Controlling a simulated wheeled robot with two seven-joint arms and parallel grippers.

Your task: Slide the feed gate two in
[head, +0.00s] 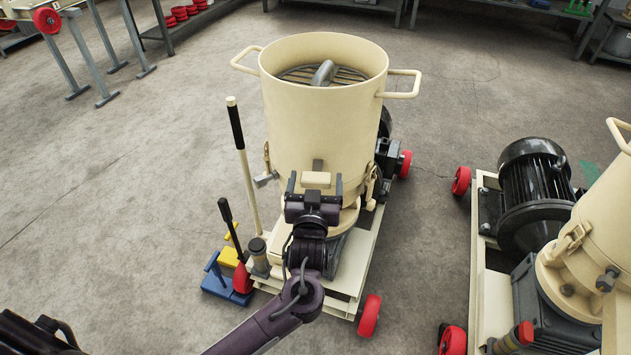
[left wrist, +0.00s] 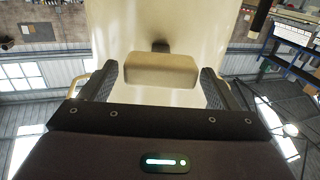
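The near pellet mill has a tall cream drum (head: 310,110), open at the top. A cream block on a short dark stem, apparently the feed gate's handle (head: 316,180), sticks out from the drum's lower front. It also shows in the left wrist view (left wrist: 161,71). My left gripper (head: 315,186) is at this block, with one finger on each side. In the left wrist view the fingers (left wrist: 158,80) stand apart, with a gap on both sides of the block. The gate's plate is not visible. My right gripper is not in view.
The mill stands on a cream cart (head: 350,265) with red wheels. A long black-gripped lever (head: 243,160) rises left of the drum, and a blue-based tool (head: 222,285) is beside the cart. A second mill (head: 590,235) stands at the right.

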